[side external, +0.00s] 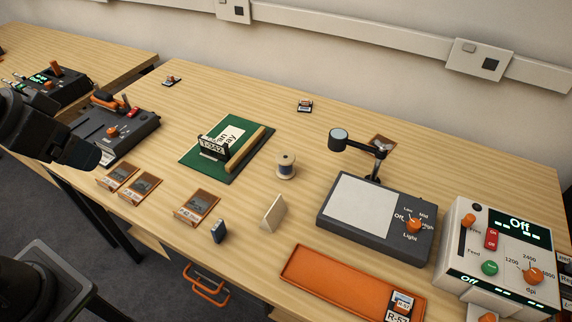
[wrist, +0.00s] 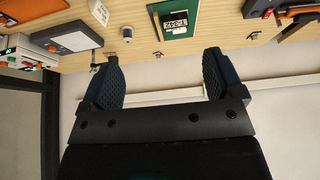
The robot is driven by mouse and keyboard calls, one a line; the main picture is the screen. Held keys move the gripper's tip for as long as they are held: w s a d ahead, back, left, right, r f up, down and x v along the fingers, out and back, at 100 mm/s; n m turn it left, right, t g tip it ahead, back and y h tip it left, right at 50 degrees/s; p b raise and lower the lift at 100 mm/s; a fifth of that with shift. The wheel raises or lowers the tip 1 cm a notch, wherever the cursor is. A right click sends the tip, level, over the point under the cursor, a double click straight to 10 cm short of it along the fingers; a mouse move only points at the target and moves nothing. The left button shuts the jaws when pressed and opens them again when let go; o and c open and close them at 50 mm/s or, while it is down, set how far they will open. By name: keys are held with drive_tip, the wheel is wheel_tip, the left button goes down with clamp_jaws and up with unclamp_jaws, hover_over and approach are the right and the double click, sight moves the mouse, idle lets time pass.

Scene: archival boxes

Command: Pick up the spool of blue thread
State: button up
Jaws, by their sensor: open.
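A pale spool (side external: 286,166) with a band of dark blue thread stands upright near the middle of the bench, just right of the green mat. It also shows small in the wrist view (wrist: 127,33), far beyond my fingers. My gripper (wrist: 160,62) is open and empty, its two dark textured pads wide apart. In the side view my gripper (side external: 88,156) is at the far left by the bench edge, well away from the spool. Its finger gap is not clear there.
A green mat (side external: 190,155) with a label stand and a wooden bar lies left of the spool. A lamp unit (side external: 345,205) stands to the right. An orange tray (side external: 330,278) lies near the front edge.

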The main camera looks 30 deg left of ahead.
drive_tip(key=shift+c, duration=0.4)
drive_tip(key=w+d+r+m+g, duration=0.1)
drive_tip(key=w+d+r+m, duration=0.15)
drive_tip(key=w, duration=0.45)
drive_tip(key=w+d+r+m+g, duration=0.1)
drive_tip(key=w+r+m, duration=0.1)
drive_tip(key=w+m, duration=0.3)
drive_tip(key=m+g+h, duration=0.1)
drive_tip(key=m+g, duration=0.3)
drive_tip(key=m, duration=0.9)
hover_over(285, 156)
drive_tip(key=a, duration=0.1)
wheel_tip(285, 156, down, 20)
drive_tip(key=f, duration=0.8)
drive_tip(key=shift+d+f, duration=0.1)
drive_tip(key=shift+d, duration=0.25)
drive_tip(key=shift+s+d+f, duration=0.1)
drive_tip(key=shift+d+f, duration=0.1)
drive_tip(key=shift+f, duration=1.25)
drive_tip(key=shift+d+f, duration=0.15)
drive_tip(key=shift+f, duration=1.25)
